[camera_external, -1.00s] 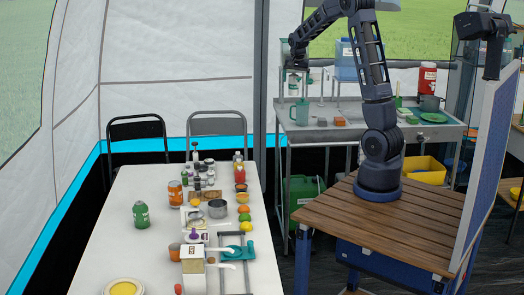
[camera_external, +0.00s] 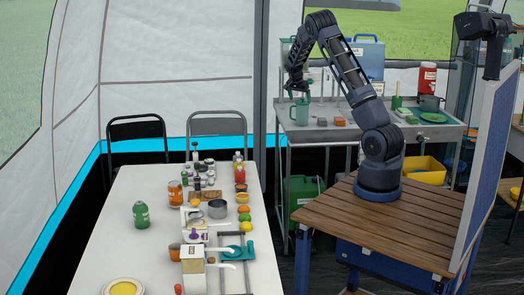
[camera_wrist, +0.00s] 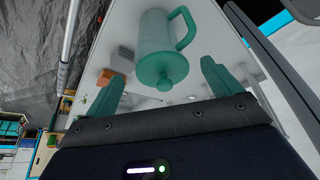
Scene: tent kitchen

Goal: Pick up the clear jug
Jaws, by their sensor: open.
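The clear jug, a see-through teal-green pitcher with a lid knob and a side handle, stands on the metal side table in the external view (camera_external: 300,114). In the wrist view the jug (camera_wrist: 155,40) lies ahead of my gripper, its knob towards me and its handle to the upper right. My gripper (camera_wrist: 162,74) is open and empty, with one green finger on each side of the knob end. In the external view my gripper (camera_external: 297,90) hangs just above the jug; whether they touch I cannot tell.
A blue case (camera_external: 368,58) is at the back. A white table (camera_external: 160,235) with many items stands at left.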

